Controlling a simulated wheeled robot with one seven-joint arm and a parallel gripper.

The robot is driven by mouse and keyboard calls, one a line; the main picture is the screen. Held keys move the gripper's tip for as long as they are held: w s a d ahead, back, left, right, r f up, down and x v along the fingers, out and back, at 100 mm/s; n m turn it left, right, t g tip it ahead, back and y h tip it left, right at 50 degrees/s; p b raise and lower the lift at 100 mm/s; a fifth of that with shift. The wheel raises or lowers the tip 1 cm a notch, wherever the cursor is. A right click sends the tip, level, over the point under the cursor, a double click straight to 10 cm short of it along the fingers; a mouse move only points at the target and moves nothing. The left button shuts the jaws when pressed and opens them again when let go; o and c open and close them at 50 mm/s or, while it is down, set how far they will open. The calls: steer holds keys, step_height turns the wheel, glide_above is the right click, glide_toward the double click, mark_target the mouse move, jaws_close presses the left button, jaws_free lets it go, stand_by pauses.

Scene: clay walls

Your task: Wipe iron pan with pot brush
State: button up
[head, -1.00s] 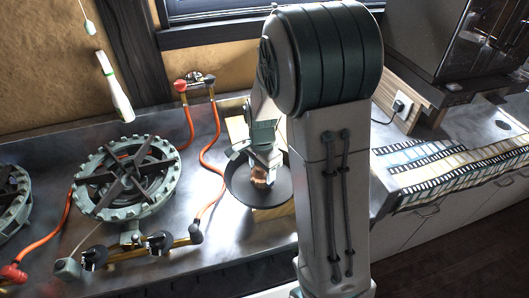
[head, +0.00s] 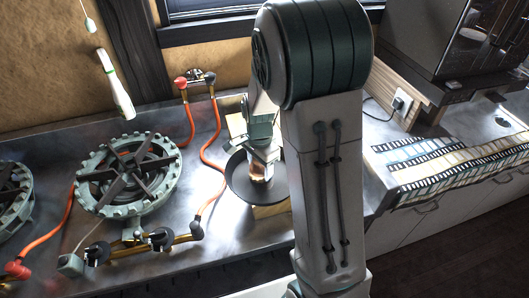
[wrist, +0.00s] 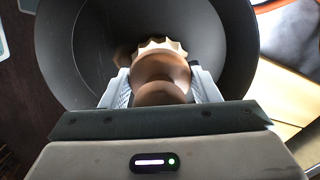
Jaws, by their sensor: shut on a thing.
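The iron pan (head: 240,187) is dark and round and stands on the metal counter to the right of the burner, partly hidden behind my arm in the head view. In the wrist view the pan (wrist: 225,45) fills the upper middle, its inside facing the camera. My gripper (wrist: 160,88) is shut on the pot brush (wrist: 160,72), which has a brown rounded handle and a pale scalloped end. The brush (head: 260,172) is over the pan's inside; I cannot tell whether its end touches the pan.
A wooden board (head: 270,210) lies under the pan. A burner (head: 128,175) with orange hoses (head: 212,155) stands to the left. A white bottle-like thing (head: 116,85) hangs above it. Film-patterned strips (head: 440,165) lie on the right counter. Bare counter shows in front of the pan.

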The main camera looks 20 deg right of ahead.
step_height(320, 180, up, 8)
steer(key=p, duration=0.4)
steer(key=shift+w+d+f+p, duration=0.1)
steer(key=shift+f+p, duration=0.15)
steer(key=shift+p, duration=0.1)
steer(key=shift+f, duration=0.1)
